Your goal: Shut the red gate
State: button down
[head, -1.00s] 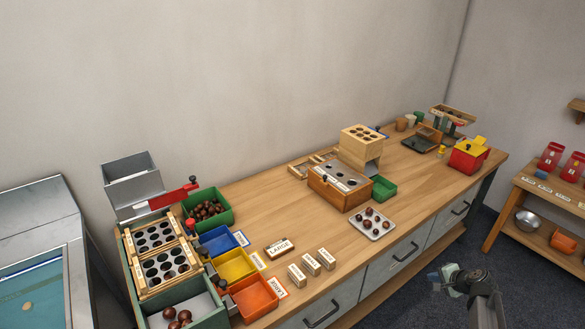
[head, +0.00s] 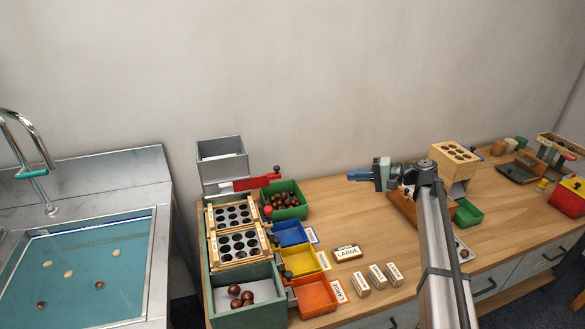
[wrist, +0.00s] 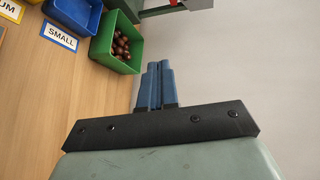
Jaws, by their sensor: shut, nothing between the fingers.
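The red gate (head: 250,182) is a flat red bar with a dark knob at its right end. It sits below the grey hopper (head: 222,162), above the wooden sorting trays, and sticks out to the right. My gripper (head: 350,175) is in the air above the counter, to the right of the gate and clearly apart from it. Its blue fingers (wrist: 154,85) are together and empty, pointing left toward the gate in the head view.
A green bin with chestnuts (head: 286,200) stands just below the gate's knob; it also shows in the wrist view (wrist: 117,42). Blue (head: 291,233), yellow (head: 302,262) and orange (head: 315,296) bins follow toward the front. The counter (head: 350,215) between gripper and bins is clear.

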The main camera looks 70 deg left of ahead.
aim_at(279, 168)
jog(key=s+a+n+g+h, duration=0.1)
jog(key=s+a, duration=0.3)
jog(key=s, duration=0.5)
jog(key=s+a+r+n+h, duration=0.1)
jog(key=s+a, duration=0.3)
jog(key=s, duration=0.6)
jog(key=shift+a+r+g, duration=0.15)
jog(key=shift+a+g, duration=0.15)
jog(key=shift+g, duration=0.1)
jog(key=s, duration=0.5)
jog(key=shift+s, duration=0.4)
